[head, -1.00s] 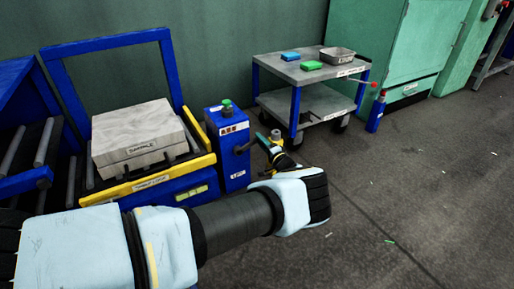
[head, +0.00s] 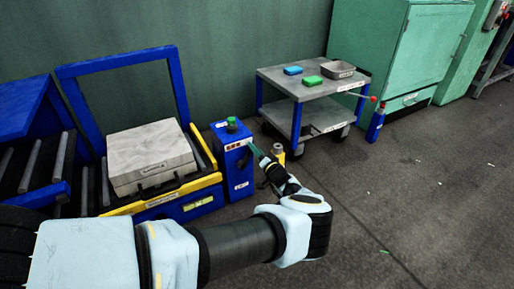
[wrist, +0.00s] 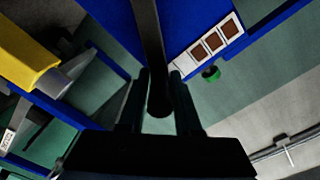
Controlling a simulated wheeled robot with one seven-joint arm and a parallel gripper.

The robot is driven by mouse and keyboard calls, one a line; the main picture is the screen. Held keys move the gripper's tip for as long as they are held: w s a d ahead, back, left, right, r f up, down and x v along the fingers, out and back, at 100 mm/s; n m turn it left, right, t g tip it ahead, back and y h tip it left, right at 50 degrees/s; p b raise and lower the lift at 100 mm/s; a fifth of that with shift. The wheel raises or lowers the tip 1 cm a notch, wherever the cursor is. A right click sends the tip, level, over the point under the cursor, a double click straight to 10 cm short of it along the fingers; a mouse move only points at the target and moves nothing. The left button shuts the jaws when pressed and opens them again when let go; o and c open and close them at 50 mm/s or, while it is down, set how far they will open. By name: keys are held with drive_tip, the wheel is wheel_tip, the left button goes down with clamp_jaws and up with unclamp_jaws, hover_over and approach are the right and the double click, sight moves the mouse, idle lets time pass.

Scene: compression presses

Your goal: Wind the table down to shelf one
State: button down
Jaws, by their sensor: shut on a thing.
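The table (head: 150,203) at the left has a yellow front edge, a blue front below it and a grey block on it. A blue crank box (head: 236,168) stands at its right, with a green knob on top and a strip of three small brown windows. My gripper (head: 256,150) is at the right side of this box. In the wrist view, my gripper (wrist: 160,98) is shut on a dark bar (wrist: 150,40), which looks like the crank handle. The strip of windows (wrist: 208,46) shows beside it. Shelf markings are too small to read.
A blue roller rack (head: 35,150) stands at the far left. A grey trolley (head: 300,85) with blue and green blocks and a metal tray stands behind, right of the box.

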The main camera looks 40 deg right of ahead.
drive_tip(key=shift+w+a+f, duration=0.1)
drive_tip(key=shift+a+f, duration=0.05)
drive_tip(key=shift+a, duration=0.35)
drive_tip(key=c, duration=0.7)
unclamp_jaws()
drive_tip(key=shift+d, duration=0.15)
drive_tip(key=shift+s, duration=0.25)
drive_tip(key=s, duration=0.3)
drive_tip(key=s+a+p, duration=0.1)
drive_tip(key=s, duration=0.3)
drive_tip(key=s+p, duration=0.1)
drive_tip(key=s, duration=0.2)
drive_tip(key=shift+s+a, duration=0.15)
drive_tip(key=shift+a, duration=0.05)
